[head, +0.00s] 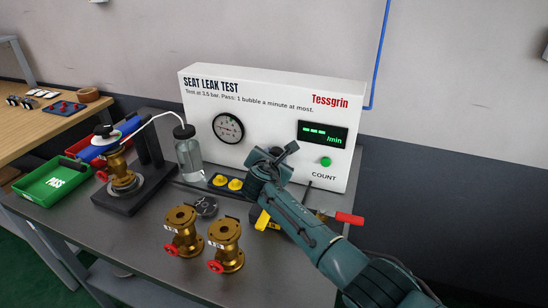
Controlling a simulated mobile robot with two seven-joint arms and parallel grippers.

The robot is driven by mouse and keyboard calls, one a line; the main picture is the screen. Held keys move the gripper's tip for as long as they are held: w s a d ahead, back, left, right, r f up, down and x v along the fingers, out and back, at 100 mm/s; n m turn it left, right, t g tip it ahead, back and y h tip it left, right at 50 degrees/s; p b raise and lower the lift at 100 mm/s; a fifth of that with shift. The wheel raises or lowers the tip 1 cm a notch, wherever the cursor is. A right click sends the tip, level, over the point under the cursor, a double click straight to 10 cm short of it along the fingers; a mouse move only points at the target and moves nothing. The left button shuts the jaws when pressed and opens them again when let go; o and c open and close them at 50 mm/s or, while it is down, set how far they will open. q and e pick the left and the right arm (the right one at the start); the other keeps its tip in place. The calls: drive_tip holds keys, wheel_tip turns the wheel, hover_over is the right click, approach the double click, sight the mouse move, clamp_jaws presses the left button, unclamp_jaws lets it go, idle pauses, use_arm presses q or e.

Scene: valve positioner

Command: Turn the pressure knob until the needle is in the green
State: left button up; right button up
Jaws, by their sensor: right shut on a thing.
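The white seat leak test panel (262,85) stands at the back of the grey table. Its round pressure gauge (228,127) is on the left half of its face. The needle is too small to read for certain, and I cannot make out the green band. My right gripper (276,153) is at the panel's face, right of the gauge and below the display. It is shut on the pressure knob, which the gripper and wrist hide almost wholly. My left gripper is not in view.
A lit display (322,133) and a green button (326,161) are on the panel's right. A water bottle (188,155) with a tube stands left. Two brass valves (184,232) (225,245) stand in front. A green PASS tray (54,182) is at far left.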

idle(0.3)
drive_tip(key=o, duration=1)
use_arm(q)
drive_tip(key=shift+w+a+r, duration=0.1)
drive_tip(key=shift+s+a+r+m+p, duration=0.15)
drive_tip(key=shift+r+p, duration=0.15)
drive_tip(key=shift+p, duration=0.4)
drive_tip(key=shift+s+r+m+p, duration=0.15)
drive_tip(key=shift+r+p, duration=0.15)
drive_tip(key=shift+p, duration=0.35)
use_arm(e)
drive_tip(key=v, duration=1.3)
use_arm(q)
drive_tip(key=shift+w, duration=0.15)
